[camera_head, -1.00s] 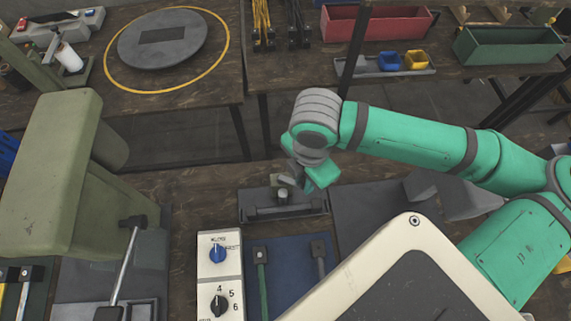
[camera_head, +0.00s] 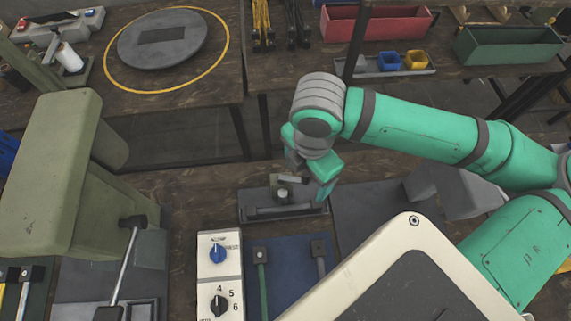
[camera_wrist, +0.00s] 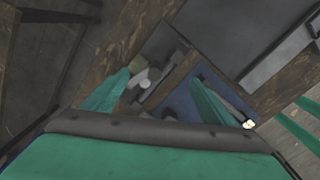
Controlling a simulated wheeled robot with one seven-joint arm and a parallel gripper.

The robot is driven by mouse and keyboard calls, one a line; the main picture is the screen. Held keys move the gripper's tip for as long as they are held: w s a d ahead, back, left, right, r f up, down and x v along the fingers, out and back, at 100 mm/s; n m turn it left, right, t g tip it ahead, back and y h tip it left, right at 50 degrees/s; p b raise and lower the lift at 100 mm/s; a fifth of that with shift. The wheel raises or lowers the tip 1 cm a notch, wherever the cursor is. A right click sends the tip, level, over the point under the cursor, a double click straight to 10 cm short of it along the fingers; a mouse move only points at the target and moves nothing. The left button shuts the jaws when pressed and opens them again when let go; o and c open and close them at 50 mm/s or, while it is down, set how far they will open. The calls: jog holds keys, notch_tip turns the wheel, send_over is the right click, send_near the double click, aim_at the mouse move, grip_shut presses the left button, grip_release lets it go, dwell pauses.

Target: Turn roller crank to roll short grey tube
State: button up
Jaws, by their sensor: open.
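A small roller device (camera_head: 283,193) with a pale round knob and a short light bar on top stands on a dark grey base (camera_head: 247,214). I take the bar to be the crank. A grey cylinder (camera_head: 280,211) lies along the front of the base; I cannot tell if it is the short tube or a roller. My gripper (camera_head: 320,186) is open, pointing down just right of the device and apart from the crank. In the wrist view the open fingers (camera_wrist: 160,78) straddle the view, with the device (camera_wrist: 146,80) near the left finger. Nothing is held.
A blue mat (camera_head: 290,270) with two handled tools lies in front. A white panel (camera_head: 220,270) with knobs stands left of it. A large green press (camera_head: 50,180) fills the left. A grey plate (camera_head: 370,205) lies right. Bins (camera_head: 375,22) stand on the back table.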

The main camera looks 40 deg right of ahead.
jog(key=shift+r, duration=2)
